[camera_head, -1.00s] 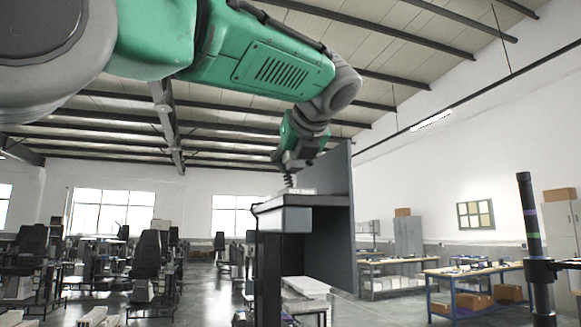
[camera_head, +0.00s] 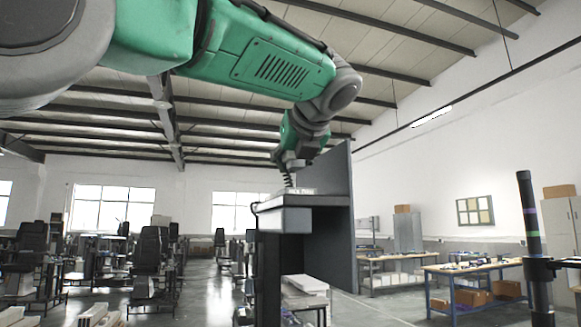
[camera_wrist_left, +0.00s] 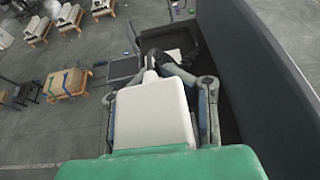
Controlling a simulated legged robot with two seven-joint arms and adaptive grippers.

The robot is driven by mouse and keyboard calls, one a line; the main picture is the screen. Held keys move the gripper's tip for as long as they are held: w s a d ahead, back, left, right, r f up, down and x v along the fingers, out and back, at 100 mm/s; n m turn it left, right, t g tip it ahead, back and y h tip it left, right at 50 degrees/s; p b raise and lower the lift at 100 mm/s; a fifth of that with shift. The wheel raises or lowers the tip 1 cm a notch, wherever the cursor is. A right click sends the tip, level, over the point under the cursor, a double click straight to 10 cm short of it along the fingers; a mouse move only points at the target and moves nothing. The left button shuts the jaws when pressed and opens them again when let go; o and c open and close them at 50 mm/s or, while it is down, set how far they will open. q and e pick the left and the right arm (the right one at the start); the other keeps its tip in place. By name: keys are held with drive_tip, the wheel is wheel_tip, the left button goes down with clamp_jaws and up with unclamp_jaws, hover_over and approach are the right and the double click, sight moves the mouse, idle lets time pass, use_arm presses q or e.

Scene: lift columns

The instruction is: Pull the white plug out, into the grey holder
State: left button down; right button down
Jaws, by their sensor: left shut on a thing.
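My left gripper (camera_head: 288,181) points down at the top of a dark stand (camera_head: 330,201); its fingers are closed together. In the left wrist view the fingers (camera_wrist_left: 152,59) meet beyond a pale block that lies between their side links. The white plug is at the fingertips, too small and covered to make out; I cannot tell whether it is still seated. A low whitish piece (camera_head: 303,191) lies on the stand top beside the fingertips. I cannot pick out the grey holder for certain. My right gripper is not in view.
A tall dark panel (camera_head: 340,225) rises along the right side of the stand, close to the gripper. A light grey block (camera_head: 285,220) sits under the stand's front edge. Workbenches (camera_head: 470,270) stand farther off at the right, with open floor between.

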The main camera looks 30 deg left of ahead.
use_arm(q)
drive_tip(key=shift+f+b, duration=2.3)
drive_tip(key=shift+f, duration=0.05)
idle(0.6)
idle(0.4)
drive_tip(key=c, duration=0.6)
unclamp_jaws()
drive_tip(key=shift+r+p, duration=3.55)
drive_tip(key=shift+r, duration=0.05)
drive_tip(key=shift+f, duration=0.15)
